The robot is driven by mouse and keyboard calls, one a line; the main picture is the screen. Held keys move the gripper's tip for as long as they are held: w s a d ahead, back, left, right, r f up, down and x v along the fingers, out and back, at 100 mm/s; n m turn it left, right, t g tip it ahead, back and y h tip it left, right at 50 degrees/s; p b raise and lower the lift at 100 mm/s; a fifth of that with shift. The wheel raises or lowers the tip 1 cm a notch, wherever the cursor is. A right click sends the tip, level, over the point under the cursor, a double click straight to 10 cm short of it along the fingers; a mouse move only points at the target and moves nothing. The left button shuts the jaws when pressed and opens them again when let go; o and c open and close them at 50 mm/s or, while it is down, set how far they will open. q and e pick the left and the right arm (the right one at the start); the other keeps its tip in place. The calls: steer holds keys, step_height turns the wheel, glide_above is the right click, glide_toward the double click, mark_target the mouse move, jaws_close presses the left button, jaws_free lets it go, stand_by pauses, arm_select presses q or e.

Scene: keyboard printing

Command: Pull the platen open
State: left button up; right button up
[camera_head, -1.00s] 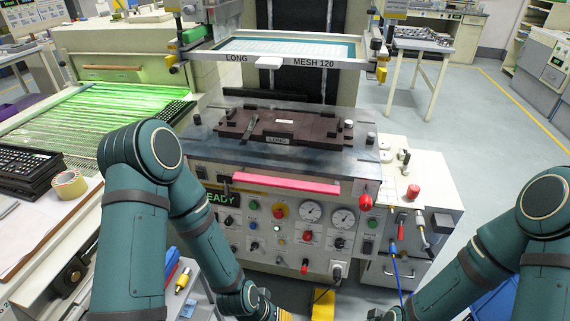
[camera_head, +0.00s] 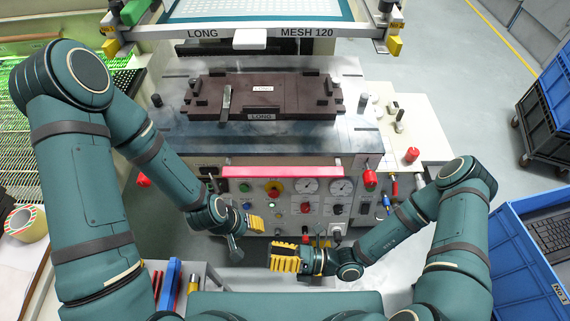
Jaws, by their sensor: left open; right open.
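The platen (camera_head: 209,137) is the flat metal plate on the printing machine. A dark brown fixture (camera_head: 262,96) labelled LONG sits on it. A red bar handle (camera_head: 280,172) runs along the machine's front, below the platen's front edge. My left gripper (camera_head: 247,231), with yellow finger pads, is open in front of the control panel, below the red handle and apart from it. My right gripper (camera_head: 279,258), also with yellow pads, is open and empty, lower and further from the machine. Neither touches the handle.
The screen frame (camera_head: 262,41) marked MESH 120 hangs above and behind the platen. The control panel (camera_head: 290,205) with gauges and knobs lies below the handle. A blue crate (camera_head: 525,250) holding a keyboard stands at right. A tape roll (camera_head: 25,222) lies at left.

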steer(key=w+d+r+m+t+h+p, duration=0.1)
steer(key=w+d+m+t+h+p, duration=0.15)
steer(key=w+m+t, duration=0.75)
steer(key=m+t+h, duration=0.7)
steer(key=m+h, duration=0.2)
steer(key=m, duration=0.1)
glide_toward(286, 177)
arm_select(q)
steer(key=r, duration=0.2)
steer(key=w+r, duration=0.1)
steer(key=r, duration=0.1)
steer(key=shift+w+a, duration=0.1)
steer(key=shift+a, duration=0.25)
arm_select(e)
steer(key=x, duration=1.2)
steer(key=shift+w+f, duration=0.1)
steer(key=shift+w, duration=0.05)
steer(key=shift+o, duration=0.3)
arm_select(q)
steer(key=shift+r, duration=0.1)
arm_select(e)
jaws_close()
arm_select(q)
steer(key=shift+p, duration=0.3)
